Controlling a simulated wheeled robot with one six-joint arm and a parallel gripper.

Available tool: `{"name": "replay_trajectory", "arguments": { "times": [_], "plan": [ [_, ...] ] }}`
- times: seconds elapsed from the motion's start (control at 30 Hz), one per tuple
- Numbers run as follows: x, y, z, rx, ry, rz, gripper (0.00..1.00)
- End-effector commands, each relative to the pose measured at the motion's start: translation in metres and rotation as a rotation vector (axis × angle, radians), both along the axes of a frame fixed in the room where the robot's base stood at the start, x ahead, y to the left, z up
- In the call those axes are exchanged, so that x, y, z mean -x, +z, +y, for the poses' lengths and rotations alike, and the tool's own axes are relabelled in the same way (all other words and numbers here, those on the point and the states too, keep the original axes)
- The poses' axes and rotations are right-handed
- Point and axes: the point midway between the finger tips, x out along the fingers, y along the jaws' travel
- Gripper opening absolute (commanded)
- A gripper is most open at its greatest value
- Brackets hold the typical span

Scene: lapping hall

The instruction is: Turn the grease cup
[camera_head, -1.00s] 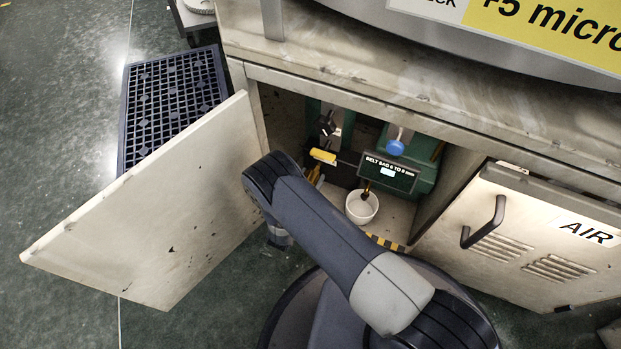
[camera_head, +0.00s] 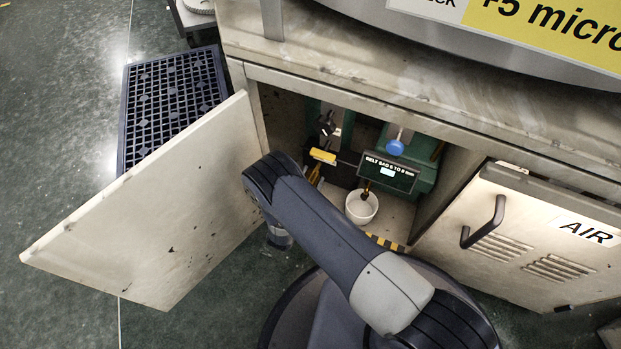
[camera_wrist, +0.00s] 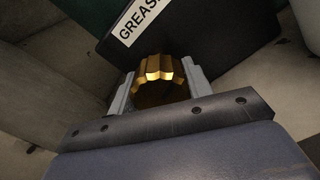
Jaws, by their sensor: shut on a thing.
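The grease cup (camera_wrist: 160,72) is a brass, ribbed round cap in the wrist view. It sits in front of a black plate with a white label (camera_wrist: 140,14) on which "GREAS" can be read. My gripper (camera_wrist: 158,88) is shut on the cup, with one grey finger on its left side and one on its right. In the head view my arm reaches to the open cabinet, and the gripper and the cup cannot be made out there.
The open cabinet door (camera_head: 150,205) stands left of my arm. Inside are a white bowl (camera_head: 361,207), a blue knob (camera_head: 395,147) and a "BELT SAG" display (camera_head: 388,173). The closed AIR door (camera_head: 540,240) is on the right. A dark grated platform (camera_head: 170,105) lies at the left.

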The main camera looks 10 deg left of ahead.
Motion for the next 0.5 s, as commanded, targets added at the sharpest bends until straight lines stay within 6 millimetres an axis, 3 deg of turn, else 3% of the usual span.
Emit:
{"name": "replay_trajectory", "arguments": {
  "times": [0.5],
  "plan": [
    [0.0005,-0.0007,-0.0004,-0.265,0.001,-0.042,0.25]
  ]
}}
